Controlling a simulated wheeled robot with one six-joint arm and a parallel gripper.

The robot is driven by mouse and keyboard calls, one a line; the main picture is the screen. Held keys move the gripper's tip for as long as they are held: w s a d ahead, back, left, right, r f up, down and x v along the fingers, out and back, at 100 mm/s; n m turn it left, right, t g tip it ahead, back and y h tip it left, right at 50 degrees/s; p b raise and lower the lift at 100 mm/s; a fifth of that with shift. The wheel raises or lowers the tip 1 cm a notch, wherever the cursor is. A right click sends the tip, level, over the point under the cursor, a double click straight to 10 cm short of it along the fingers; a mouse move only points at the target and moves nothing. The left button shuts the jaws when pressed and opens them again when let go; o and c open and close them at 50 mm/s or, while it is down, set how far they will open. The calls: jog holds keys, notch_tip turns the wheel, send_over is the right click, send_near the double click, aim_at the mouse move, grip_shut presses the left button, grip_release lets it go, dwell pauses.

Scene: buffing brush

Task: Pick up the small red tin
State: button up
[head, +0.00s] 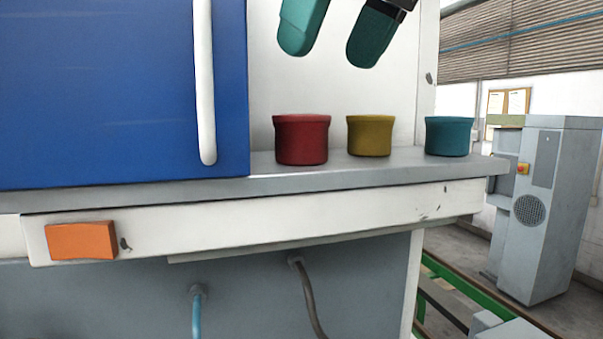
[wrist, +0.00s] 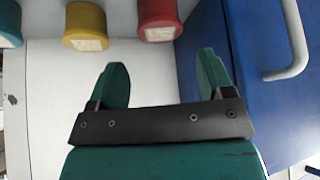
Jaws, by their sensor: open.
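The red tin (head: 301,141) stands upright on the grey ledge, just right of the blue door. It also shows at the top of the wrist view (wrist: 157,12), partly cut off by the frame. My gripper (head: 328,50) is open, with two teal fingers pointing down. In the head view it hangs above the red and yellow tins, clear of both. In the wrist view the empty fingers (wrist: 163,72) are apart, with the red tin beyond them. The upper part of my gripper is outside the head view.
A yellow tin (head: 370,137) stands right of the red one, and a teal tin (head: 448,137) farther right near the ledge's end. The blue door (head: 120,90) with its white handle (head: 203,85) is close on the left. The grey ledge (head: 345,173) has bare strips between the tins.

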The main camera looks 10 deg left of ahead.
aim_at(302, 126)
jog(key=b+x, duration=0.1)
jog(key=x, duration=0.3)
jog(key=shift+f+b, duration=0.15)
jog(key=shift+b, duration=0.15)
jog(key=x, duration=0.5)
jog(key=shift+d, duration=0.1)
jog(key=c, duration=0.7)
